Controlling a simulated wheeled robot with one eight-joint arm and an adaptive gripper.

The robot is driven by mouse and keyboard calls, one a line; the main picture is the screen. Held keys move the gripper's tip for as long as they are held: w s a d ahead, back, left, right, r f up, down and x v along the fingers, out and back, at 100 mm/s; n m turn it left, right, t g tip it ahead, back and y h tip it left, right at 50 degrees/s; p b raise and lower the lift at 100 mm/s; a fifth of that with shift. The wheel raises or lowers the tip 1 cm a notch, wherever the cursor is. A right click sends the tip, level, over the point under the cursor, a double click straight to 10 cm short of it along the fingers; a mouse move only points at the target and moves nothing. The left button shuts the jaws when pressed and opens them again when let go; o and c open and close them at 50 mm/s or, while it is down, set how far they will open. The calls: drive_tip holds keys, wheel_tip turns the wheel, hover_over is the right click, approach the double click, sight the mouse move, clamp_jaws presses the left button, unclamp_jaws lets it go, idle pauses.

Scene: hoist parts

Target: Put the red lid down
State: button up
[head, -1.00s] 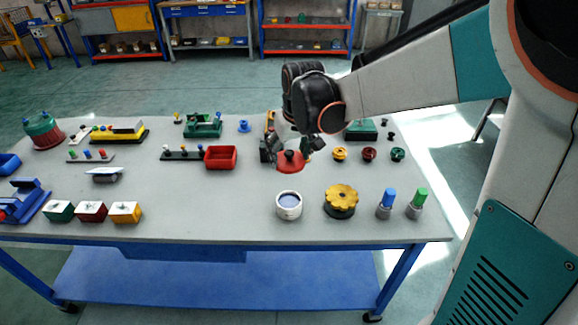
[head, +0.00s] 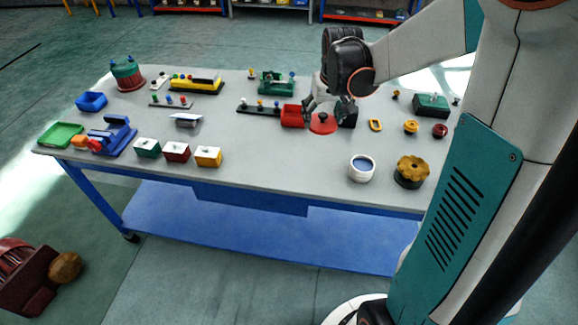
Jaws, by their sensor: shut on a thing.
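The red lid (head: 322,125) is a flat red disc with a dark knob on top. It is in the head view, right of the table's middle, just right of the red bin (head: 292,116). My gripper (head: 324,112) is over the lid, pointing down, with its fingers shut on the lid's knob. The fingers partly cover the knob. I cannot tell whether the lid touches the table (head: 270,155) or hangs just above it.
A white round pot (head: 362,169) and a black pot with a yellow lid (head: 411,172) stand at the front right. A yellow ring (head: 375,125) lies right of the lid. The grey tabletop between the red bin and the front edge is clear.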

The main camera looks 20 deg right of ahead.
wheel_tip(320, 180, down, 20)
drive_tip(key=b, duration=0.5)
drive_tip(key=shift+d+r+b, duration=0.1)
drive_tip(key=shift+r+b, duration=0.1)
drive_tip(key=shift+b, duration=0.15)
drive_tip(key=shift+c, duration=0.2)
drive_tip(key=o, duration=1.2)
drive_tip(key=shift+f, duration=0.1)
drive_tip(key=shift+o, duration=0.2)
drive_tip(key=p+v, duration=0.3)
drive_tip(key=v, duration=0.9)
drive_tip(key=shift+p, duration=0.35)
drive_tip(key=shift+s, duration=0.1)
